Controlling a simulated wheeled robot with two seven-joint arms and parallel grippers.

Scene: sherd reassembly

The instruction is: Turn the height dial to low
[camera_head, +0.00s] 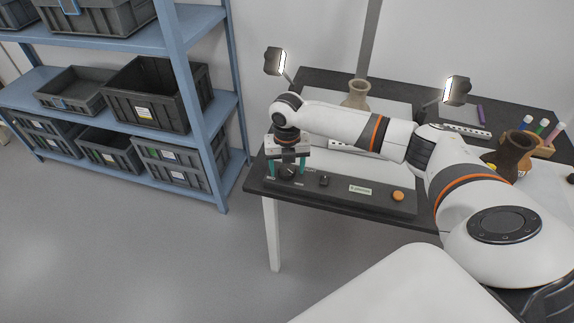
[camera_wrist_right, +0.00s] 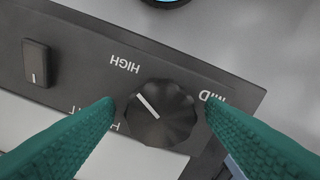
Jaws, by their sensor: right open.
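The height dial (camera_wrist_right: 162,112) is a round black ridged knob on a dark control panel (camera_wrist_right: 215,85). Its white pointer line aims up-left in the right wrist view, roughly toward the upside-down HIGH label (camera_wrist_right: 124,63). A MID label (camera_wrist_right: 213,97) is to the right of the dial. I see no LOW label. My right gripper (camera_wrist_right: 159,106) is open, its teal fingers on either side of the dial with a visible gap on each side. In the head view the right gripper (camera_head: 287,165) points down over the panel's left end, where the dial (camera_head: 288,173) partly shows. My left gripper is not in view.
A small black switch (camera_wrist_right: 36,64) and an orange button (camera_head: 398,196) are on the same panel. A tan vase (camera_head: 356,94), two lamps, a brown jug (camera_head: 511,153) and pens are on the table. A blue shelf (camera_head: 190,95) with grey crates stands left; floor between is clear.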

